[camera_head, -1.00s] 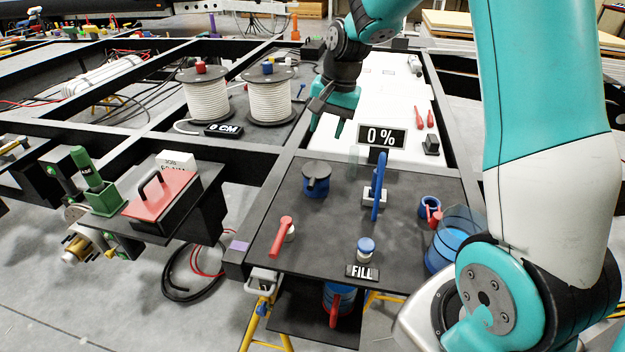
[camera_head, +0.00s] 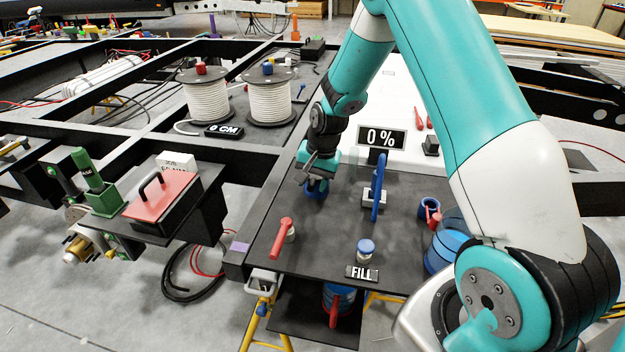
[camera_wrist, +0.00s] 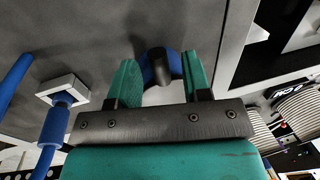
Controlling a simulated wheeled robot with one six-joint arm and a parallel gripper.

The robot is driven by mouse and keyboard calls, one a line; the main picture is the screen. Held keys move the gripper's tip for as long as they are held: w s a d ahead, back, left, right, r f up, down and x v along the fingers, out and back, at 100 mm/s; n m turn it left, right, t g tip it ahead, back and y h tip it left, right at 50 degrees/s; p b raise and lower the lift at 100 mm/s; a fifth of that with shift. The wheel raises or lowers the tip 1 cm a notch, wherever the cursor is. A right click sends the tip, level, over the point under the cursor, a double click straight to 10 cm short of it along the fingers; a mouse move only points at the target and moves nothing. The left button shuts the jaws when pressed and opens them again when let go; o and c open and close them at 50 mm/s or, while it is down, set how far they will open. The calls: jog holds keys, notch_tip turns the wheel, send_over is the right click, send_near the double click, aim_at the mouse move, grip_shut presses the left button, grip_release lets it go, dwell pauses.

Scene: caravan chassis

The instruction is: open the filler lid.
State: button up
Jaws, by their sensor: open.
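The filler is a short blue neck (camera_head: 314,193) on the dark panel. My gripper (camera_head: 316,181) is right over it and hides most of its dark lid in the head view. In the wrist view, the dark handle of the lid (camera_wrist: 163,64) and part of the blue neck (camera_wrist: 147,72) show between and beyond the two green fingers. My gripper (camera_wrist: 168,80) is open, with one finger on each side of the handle. Whether a finger touches the lid cannot be told.
A blue upright lever (camera_head: 379,187) stands just right of the filler, under a "0 %" display (camera_head: 381,138). A red-handled valve (camera_head: 281,237) and a blue knob (camera_head: 365,250) by the FILL label (camera_head: 362,273) are nearer the front. Cable reels (camera_head: 269,98) stand behind left.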

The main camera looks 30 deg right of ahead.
grip_shut()
jog(key=shift+r, duration=0.2)
